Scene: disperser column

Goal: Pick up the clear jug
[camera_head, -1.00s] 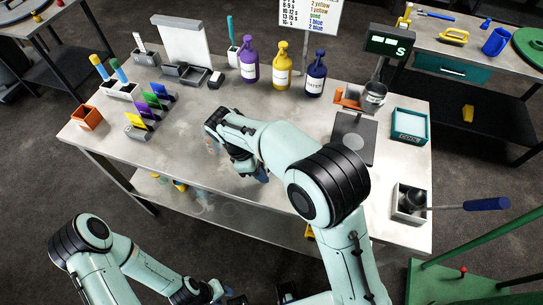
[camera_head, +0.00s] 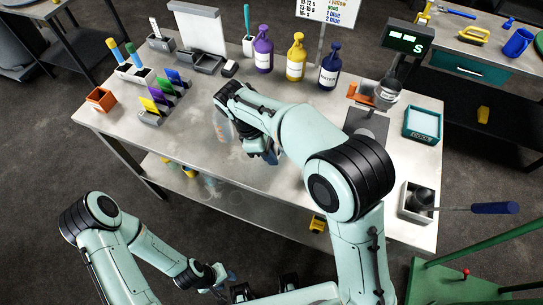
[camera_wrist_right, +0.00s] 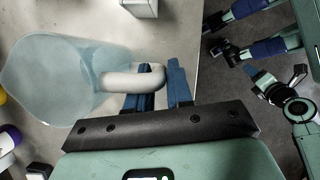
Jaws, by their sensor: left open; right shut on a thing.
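The clear jug (camera_wrist_right: 62,85) fills the left of the right wrist view. Its pale handle (camera_wrist_right: 135,80) lies between the blue fingers of my right gripper (camera_wrist_right: 160,88), which is shut on it. In the head view only a faint part of the jug (camera_head: 224,128) shows beside my right gripper (camera_head: 264,148), over the front of the bench; the arm hides the rest. I cannot tell whether the jug is clear of the bench top. My left gripper (camera_head: 228,282) is open and empty, low in front of the bench.
Purple (camera_head: 264,52), yellow (camera_head: 296,58) and blue (camera_head: 329,66) bottles stand behind my right arm. A coloured card rack (camera_head: 165,100) and an orange box (camera_head: 101,99) are left on the bench (camera_head: 190,150). A teal-edged box (camera_head: 423,124) stands right.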

